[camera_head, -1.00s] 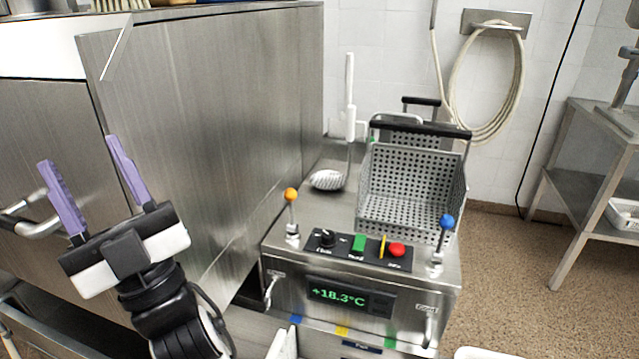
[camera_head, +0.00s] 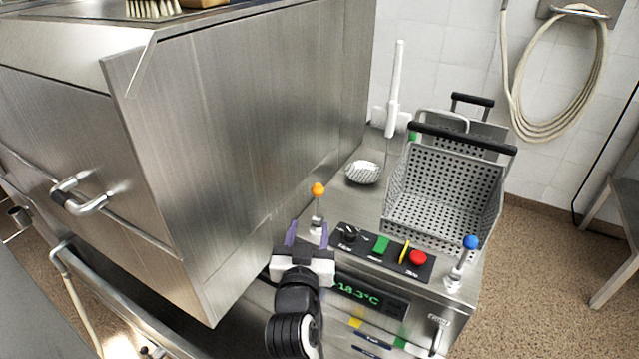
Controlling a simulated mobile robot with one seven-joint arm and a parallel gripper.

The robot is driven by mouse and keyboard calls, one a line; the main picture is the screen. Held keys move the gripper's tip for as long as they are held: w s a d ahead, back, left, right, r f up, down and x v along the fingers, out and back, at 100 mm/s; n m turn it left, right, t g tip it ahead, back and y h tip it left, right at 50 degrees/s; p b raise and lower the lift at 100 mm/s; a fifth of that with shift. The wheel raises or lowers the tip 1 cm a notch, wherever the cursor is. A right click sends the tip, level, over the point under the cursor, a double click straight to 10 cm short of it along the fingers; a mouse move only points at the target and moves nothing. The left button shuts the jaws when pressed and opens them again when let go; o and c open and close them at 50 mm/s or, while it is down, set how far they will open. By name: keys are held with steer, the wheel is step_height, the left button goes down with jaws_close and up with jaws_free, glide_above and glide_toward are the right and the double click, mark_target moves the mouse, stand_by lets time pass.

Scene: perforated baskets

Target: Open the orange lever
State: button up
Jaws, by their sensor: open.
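The orange lever (camera_head: 317,205) stands upright on the left of the fryer's top, a metal stem with an orange ball knob. My gripper (camera_head: 307,234) is open, its two purple fingers pointing away from me toward the lever. The lever's base shows just beyond and between the fingertips. The knob rises above the fingers. I cannot tell whether the fingers touch the stem; nothing is visibly held.
A blue-knobbed lever (camera_head: 462,262) stands at the right. Between them is a control panel (camera_head: 384,252) with a knob and buttons. Perforated baskets (camera_head: 445,190) and a skimmer (camera_head: 364,172) lie behind. A large steel cabinet (camera_head: 230,130) rises close on the left.

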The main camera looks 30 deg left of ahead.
mark_target(317, 196)
steer(key=p+x, duration=0.1)
steer(key=x, duration=0.3)
steer(key=p+x, duration=0.1)
steer(key=x, duration=0.4)
steer(key=f+p+x, duration=0.1)
steer(key=p+x, duration=0.1)
steer(key=x, duration=0.2)
steer(key=shift+w, duration=0.45)
jaws_close()
